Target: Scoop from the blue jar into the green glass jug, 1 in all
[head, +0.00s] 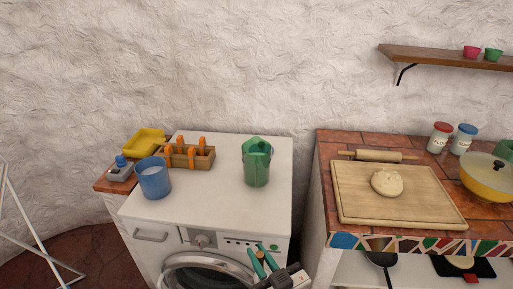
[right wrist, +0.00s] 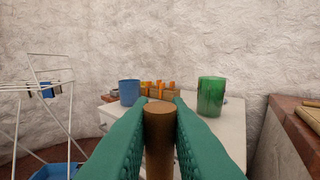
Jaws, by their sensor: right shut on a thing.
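The blue jar (head: 153,182) stands upright on the left front of the white washing machine top, with pale contents showing inside. It also shows in the right wrist view (right wrist: 129,93). The green glass jug (head: 256,170) stands upright on the right part of the same top, and shows in the right wrist view (right wrist: 210,97). My right gripper (head: 264,257), with green fingers, is in front of the machine, below and apart from both vessels. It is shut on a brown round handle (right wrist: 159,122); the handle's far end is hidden. My left gripper is not in view.
A wooden holder (head: 189,160) with orange-handled items stands behind the blue jar, by a yellow tray (head: 148,142). The machine top (head: 212,190) is clear between jar and jug. Right, a tiled counter holds a board (head: 400,208) with dough. A drying rack (right wrist: 48,75) stands left.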

